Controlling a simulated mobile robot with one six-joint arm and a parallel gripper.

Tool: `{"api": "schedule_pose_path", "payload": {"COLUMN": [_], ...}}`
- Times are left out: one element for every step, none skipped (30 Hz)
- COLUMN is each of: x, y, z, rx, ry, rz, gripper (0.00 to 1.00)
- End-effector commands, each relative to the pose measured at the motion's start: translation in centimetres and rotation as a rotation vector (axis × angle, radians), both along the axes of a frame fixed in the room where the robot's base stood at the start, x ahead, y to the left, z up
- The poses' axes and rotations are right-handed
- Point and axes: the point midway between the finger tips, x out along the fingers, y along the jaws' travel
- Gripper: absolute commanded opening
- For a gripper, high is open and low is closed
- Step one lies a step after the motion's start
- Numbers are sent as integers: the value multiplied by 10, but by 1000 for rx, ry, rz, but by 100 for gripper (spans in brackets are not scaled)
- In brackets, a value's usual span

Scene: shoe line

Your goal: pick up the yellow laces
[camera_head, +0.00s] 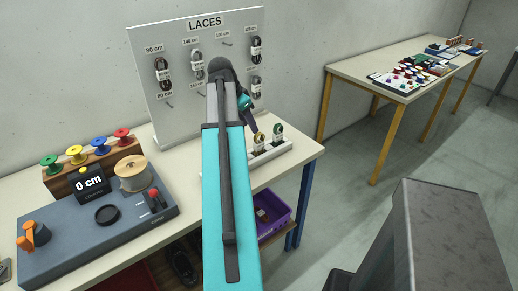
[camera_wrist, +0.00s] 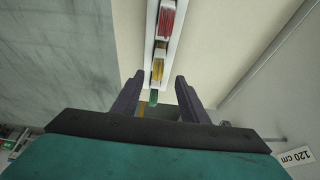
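The yellow laces (camera_wrist: 158,68) stand in a white holder (camera_wrist: 150,48), between the red laces (camera_wrist: 167,20) and the green laces (camera_wrist: 153,97). In the head view, the yellow laces (camera_head: 259,141) and the green laces (camera_head: 278,131) show just right of my arm, in the white holder (camera_head: 283,148); the red laces are hidden there. My gripper (camera_wrist: 160,78) is open, with nothing held. In the wrist view its two fingers frame the yellow and green laces, apart from them. How far they are from the laces is unclear.
A pegboard marked LACES (camera_head: 184,84) with hanging laces stands behind the holder. A measuring unit (camera_head: 120,225) with a spool and a rack of coloured spools is at left. A purple bin (camera_head: 275,222) sits below the table. A second table (camera_head: 350,74) is at back right.

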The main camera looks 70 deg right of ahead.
Motion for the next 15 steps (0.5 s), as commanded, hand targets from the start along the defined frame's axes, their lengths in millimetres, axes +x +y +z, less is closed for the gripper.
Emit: {"api": "schedule_pose_path", "payload": {"x": [-2,-3,-4,-4,-5,-6,-7,-7,-8,-9,-9,-10,-11,-12,-13], "y": [-1,-2,-4,-5,-6,-7,-9,-10,-11,-12,-13,-14,-16,-17,-18], "z": [-5,-8,-12,-15,-18,-22,-25,-28,-32,-35,-38,-42,-45,-48,-51], "rx": [2,2,2,2,2,2,2,2,2,2,3,2,2,2,2], "ry": [1,1,1,1,1,0,1,1,1,0,0,1,1,1,1], "rz": [-1,-1,-2,-2,-2,-2,-1,-1,-1,-2,-1,-1,-1,-2,-2], "gripper": [40,40,40,40,40,40,40,40,40,40,40,40,40,40,40]}}
